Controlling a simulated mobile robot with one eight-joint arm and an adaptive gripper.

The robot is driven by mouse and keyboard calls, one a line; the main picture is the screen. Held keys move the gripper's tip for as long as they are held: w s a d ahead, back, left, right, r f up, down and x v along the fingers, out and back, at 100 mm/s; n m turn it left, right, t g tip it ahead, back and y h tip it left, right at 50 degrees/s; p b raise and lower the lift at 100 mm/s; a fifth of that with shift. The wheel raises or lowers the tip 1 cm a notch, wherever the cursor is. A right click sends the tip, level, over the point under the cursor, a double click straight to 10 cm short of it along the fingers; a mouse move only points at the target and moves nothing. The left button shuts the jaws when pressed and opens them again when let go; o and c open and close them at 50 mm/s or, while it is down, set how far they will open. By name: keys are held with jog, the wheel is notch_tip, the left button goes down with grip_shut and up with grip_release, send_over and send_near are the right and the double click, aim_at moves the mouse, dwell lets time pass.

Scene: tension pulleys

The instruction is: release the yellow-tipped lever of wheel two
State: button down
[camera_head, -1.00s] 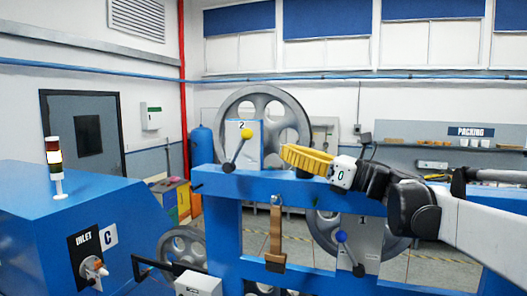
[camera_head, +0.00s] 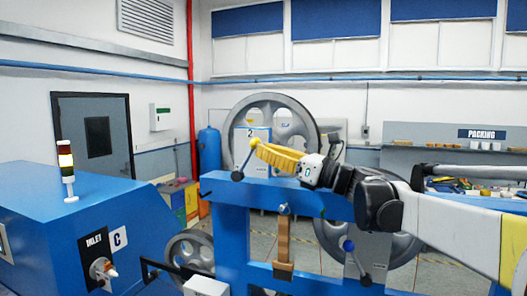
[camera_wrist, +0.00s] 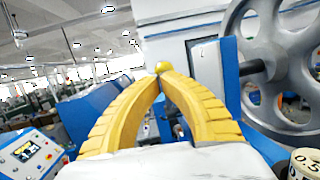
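The yellow-tipped lever (camera_head: 246,160) of wheel two leans up and to the right from its pivot on the blue frame. Its yellow ball (camera_wrist: 163,67) shows in the wrist view just at my fingertips. Wheel two (camera_head: 303,107) is the large grey wheel behind, with a plate (camera_head: 250,132) marked 2. My gripper (camera_head: 257,148) has yellow curved fingers that come together at the tips, by the ball. The tips look closed and at or very near the ball; whether they touch it is not clear. Part of the lever is hidden by the fingers.
The blue frame (camera_head: 230,230) runs beneath my gripper. A blue-tipped lever (camera_head: 356,262) and another grey wheel (camera_head: 405,252) are lower right. A brown strap (camera_head: 284,240) hangs from the frame. A blue cabinet (camera_head: 50,215) stands left.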

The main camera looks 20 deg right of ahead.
jog(key=shift+r, duration=0.15)
jog(key=shift+w+a+r+p, duration=0.15)
jog(key=shift+r+p, duration=0.05)
jog(key=shift+p, duration=0.25)
jog(key=shift+w+a+r+g+h+p, duration=0.1)
jog(key=shift+a+r+g+h+p, duration=0.1)
jog(key=shift+g+h+p, duration=0.2)
jog(key=shift+w+a+r+g+h+p, duration=0.3)
jog(key=shift+a+r+g+h+p, duration=0.1)
jog(key=shift+r+g+h+p, duration=0.25)
jog(key=w+a+g+h+p, duration=0.1)
jog(key=w+a+p, duration=0.1)
jog(key=w+a, duration=0.3)
jog(key=shift+w+a+r+n, duration=0.25)
jog(key=shift+a+r+n, duration=0.15)
jog(key=shift+a, duration=0.85)
